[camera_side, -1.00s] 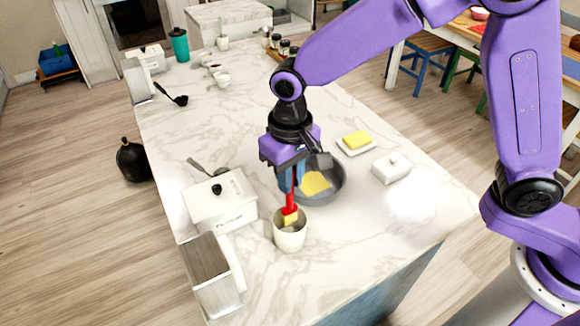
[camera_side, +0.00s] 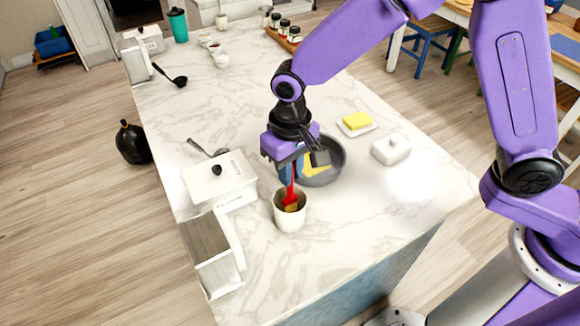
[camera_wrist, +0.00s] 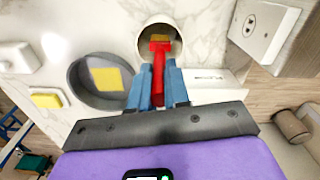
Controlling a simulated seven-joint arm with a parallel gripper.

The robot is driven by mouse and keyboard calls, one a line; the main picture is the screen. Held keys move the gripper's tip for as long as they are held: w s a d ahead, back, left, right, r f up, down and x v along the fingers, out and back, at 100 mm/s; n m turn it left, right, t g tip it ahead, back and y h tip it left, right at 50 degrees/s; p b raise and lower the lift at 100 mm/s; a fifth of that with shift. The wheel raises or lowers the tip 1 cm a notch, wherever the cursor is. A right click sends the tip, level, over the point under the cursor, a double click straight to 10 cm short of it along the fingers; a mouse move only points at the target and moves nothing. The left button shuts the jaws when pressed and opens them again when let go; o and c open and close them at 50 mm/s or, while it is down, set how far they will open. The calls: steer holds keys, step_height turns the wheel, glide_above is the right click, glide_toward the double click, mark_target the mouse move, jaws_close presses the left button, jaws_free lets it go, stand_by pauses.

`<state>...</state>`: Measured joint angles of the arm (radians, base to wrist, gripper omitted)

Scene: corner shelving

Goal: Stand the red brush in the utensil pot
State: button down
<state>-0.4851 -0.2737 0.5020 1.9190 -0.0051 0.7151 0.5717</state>
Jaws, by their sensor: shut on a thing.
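The red brush (camera_side: 290,196) hangs upright from my gripper (camera_side: 291,170), bristles down. Its head is inside the mouth of the white utensil pot (camera_side: 290,219), which stands on the marble counter. In the wrist view the blue fingers of my gripper (camera_wrist: 158,90) are shut on the handle of the red brush (camera_wrist: 158,68). The brush's yellowish bristles show within the round opening of the pot (camera_wrist: 175,50). I cannot tell whether the bristles touch the pot's bottom.
A grey pan (camera_side: 331,178) with something yellow in it is close behind the pot. A white lidded box (camera_side: 219,182) stands to the left, a toaster-like metal box (camera_side: 212,262) front left. A butter dish (camera_side: 357,122) and its white lid (camera_side: 391,149) are at right. Counter in front of the pot is clear.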

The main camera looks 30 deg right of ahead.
steer(key=c, duration=1)
jaws_free()
step_height(320, 180, up, 18)
steer(key=shift+f, duration=0.25)
steer(key=s+d+f+n, duration=0.2)
steer(key=s+d+n, duration=0.1)
steer(key=s+d, duration=0.4)
steer(key=s+d+f+n, duration=0.3)
steer(key=s+d, duration=0.4)
steer(key=d, duration=0.3)
steer(key=s+d+f+n, duration=0.3)
steer(key=s+d+n, duration=0.1)
steer(key=s+d, duration=0.3)
steer(key=shift+s+d+f, duration=0.1)
steer(key=shift+s+d, duration=0.1)
steer(key=shift+d, duration=0.25)
steer(key=shift+s+d+f, duration=0.1)
steer(key=shift+s+d, duration=0.1)
steer(key=shift+d, duration=0.25)
